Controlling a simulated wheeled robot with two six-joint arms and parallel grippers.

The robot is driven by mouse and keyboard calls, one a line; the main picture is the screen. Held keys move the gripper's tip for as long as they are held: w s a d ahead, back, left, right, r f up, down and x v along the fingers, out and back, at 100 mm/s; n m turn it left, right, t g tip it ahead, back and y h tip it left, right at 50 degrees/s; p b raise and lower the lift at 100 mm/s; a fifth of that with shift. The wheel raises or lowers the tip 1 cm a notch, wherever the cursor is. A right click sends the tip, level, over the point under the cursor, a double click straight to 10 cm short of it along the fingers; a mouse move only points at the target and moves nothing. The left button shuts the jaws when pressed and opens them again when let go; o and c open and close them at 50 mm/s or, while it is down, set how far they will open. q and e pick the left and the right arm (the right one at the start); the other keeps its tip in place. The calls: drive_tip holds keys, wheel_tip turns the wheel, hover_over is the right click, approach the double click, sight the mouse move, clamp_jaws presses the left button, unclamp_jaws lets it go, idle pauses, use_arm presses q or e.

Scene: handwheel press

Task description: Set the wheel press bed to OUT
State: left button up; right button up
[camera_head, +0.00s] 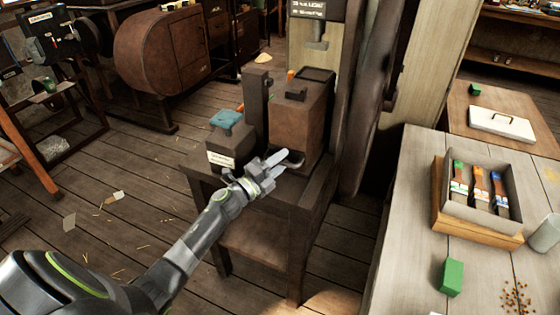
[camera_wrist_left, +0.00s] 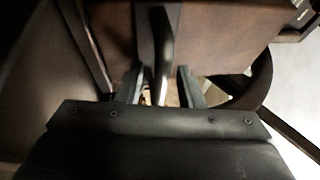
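The press (camera_head: 299,112) is a brown, box-like body with dark metal parts, standing on a dark wooden stand (camera_head: 262,245). My left gripper (camera_head: 276,161) is at its front, beside a dark rounded part (camera_head: 291,158) low on the body. In the left wrist view the fingers (camera_wrist_left: 160,88) are apart, and a dark curved bar (camera_wrist_left: 162,40) lies between them. I cannot tell whether either finger touches it. A dark curved rim (camera_wrist_left: 258,85) shows right of the fingers. The bed's setting cannot be read. My right gripper is not in view.
A small box with a white label (camera_head: 221,160) and a teal top (camera_head: 226,119) stands left of the press. A pale workbench (camera_head: 400,235) at right holds a tray (camera_head: 452,205) and a green block (camera_head: 451,277). A dark post (camera_head: 362,100) rises behind the press.

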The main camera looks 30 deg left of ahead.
use_arm(q)
drive_tip(key=shift+c, duration=0.4)
clamp_jaws()
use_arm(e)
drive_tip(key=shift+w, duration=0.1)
use_arm(q)
drive_tip(key=shift+f, duration=0.1)
